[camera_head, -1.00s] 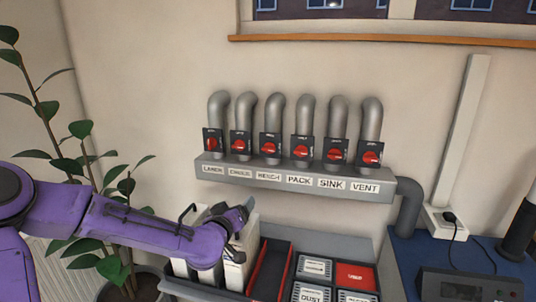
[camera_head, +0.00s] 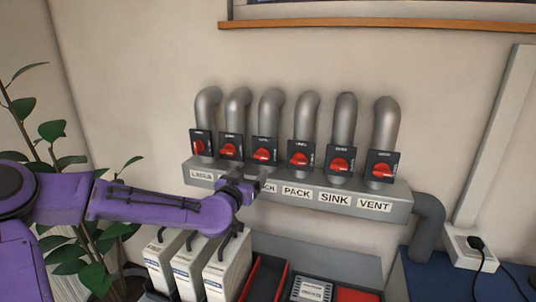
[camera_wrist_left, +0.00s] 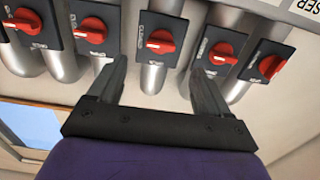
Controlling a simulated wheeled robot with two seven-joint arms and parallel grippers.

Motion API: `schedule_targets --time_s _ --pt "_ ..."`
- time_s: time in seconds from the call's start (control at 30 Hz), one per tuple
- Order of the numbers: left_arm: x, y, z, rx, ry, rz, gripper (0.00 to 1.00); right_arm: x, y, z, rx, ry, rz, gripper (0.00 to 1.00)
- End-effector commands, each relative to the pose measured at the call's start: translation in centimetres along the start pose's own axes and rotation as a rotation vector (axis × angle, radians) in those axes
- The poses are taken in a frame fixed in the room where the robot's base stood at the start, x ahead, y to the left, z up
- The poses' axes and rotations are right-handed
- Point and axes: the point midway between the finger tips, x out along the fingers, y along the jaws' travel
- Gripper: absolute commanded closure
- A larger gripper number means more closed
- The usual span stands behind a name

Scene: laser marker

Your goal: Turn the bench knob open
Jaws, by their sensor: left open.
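The bench knob (camera_head: 264,155) is a red rotary handle on a dark plate, third from the left in a row of similar knobs on grey pipes. Its label below is partly covered by my left gripper (camera_head: 252,185). In the left wrist view, which looks inverted, the bench knob (camera_wrist_left: 160,41) is the middle one, lying between the lines of my two fingers. My left gripper (camera_wrist_left: 155,85) is open and empty, with its fingertips just short of the knob row and not visibly touching it. My right gripper is not in view.
Neighbouring knobs sit close on both sides, including the pack knob (camera_head: 301,159). A grey labelled ledge (camera_head: 400,205) runs under the row. White binders (camera_head: 225,265) and a red-edged tray (camera_head: 266,280) stand below. A plant (camera_head: 55,150) is at the left.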

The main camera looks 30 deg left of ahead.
Motion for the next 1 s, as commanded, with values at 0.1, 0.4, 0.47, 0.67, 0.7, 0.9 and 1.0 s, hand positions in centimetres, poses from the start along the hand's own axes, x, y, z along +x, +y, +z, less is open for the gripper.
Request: schedule_targets --time_s 0.1,0.4,0.47,0.67,0.7,0.9,1.0 --pt "0.5 -0.2 0.0 0.000 -0.001 -0.003 0.21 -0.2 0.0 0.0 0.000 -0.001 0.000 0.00" --pt "5.7 -1.0 -0.1 0.001 -0.003 -0.016 0.21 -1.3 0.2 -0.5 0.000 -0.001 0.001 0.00" --pt "6.9 -1.0 -0.1 0.003 -0.002 -0.015 0.21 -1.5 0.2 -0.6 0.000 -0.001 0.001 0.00" --pt "9.6 -0.8 -0.1 0.001 -0.001 -0.011 0.21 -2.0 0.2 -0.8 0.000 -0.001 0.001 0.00" --pt "9.9 -0.8 -0.1 0.000 0.000 -0.011 0.21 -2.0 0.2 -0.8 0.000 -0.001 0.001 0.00" --pt "10.3 -0.7 0.0 -0.001 0.000 -0.009 0.21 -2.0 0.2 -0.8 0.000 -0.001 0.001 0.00" --pt "10.3 -0.7 0.0 -0.001 0.000 -0.008 0.21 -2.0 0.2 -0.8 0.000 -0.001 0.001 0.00"
